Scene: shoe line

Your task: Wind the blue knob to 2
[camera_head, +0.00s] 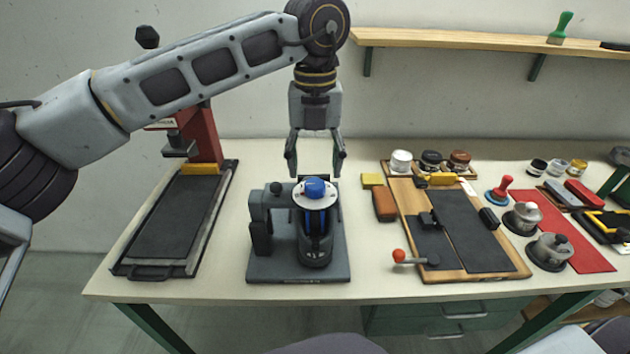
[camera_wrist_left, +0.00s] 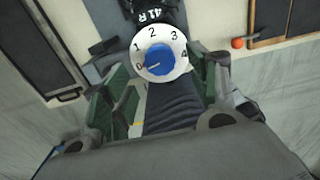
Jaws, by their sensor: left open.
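The blue knob (camera_head: 315,187) sits on top of a dark device with a white dial, on a grey base plate (camera_head: 262,267) at the table's middle. A pale line on the knob points toward the 0. My left gripper (camera_head: 316,168) is open and points down just above the knob, its fingers to either side and apart from it. The green finger pads also flank the dial in the left wrist view. My right gripper is not in view.
A red-posted press with a black bed (camera_head: 175,222) stands left of the device. A wooden board with black mats (camera_head: 408,187) and a red-balled lever (camera_head: 399,256) lie right. Jars, metal pots and a red mat (camera_head: 590,258) are farther right. A shelf (camera_head: 450,39) hangs behind.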

